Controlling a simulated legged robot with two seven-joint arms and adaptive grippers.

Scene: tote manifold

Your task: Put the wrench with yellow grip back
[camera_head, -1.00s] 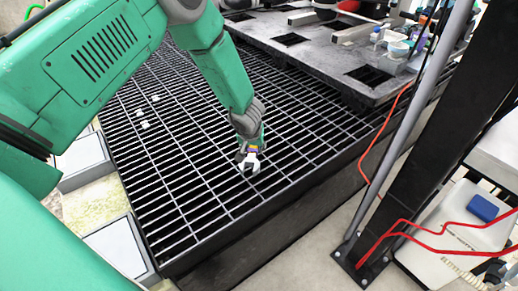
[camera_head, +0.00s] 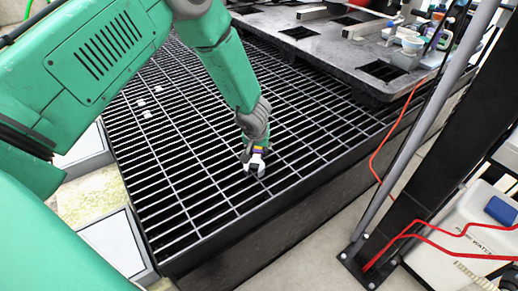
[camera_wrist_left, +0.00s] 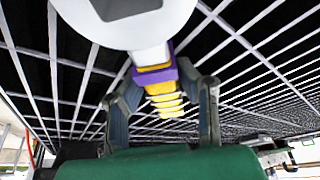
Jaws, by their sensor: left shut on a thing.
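The wrench with yellow grip (camera_wrist_left: 165,92) is held in my left gripper (camera_wrist_left: 160,98), with its light jaw end toward the left wrist camera and a purple band on the handle. In the head view the wrench's pale open jaw (camera_head: 254,163) points down, just below my left gripper (camera_head: 257,143), over the black grating (camera_head: 200,180). I cannot tell whether the wrench touches the grating. My right gripper is not in view.
A dark grey tray table (camera_head: 325,45) with square openings stands at the back, with bottles and bowls (camera_head: 412,45) at its right. A grey slanted post (camera_head: 425,130) and red cables (camera_head: 440,232) are at the right. Small white pieces (camera_head: 147,114) lie on the grating.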

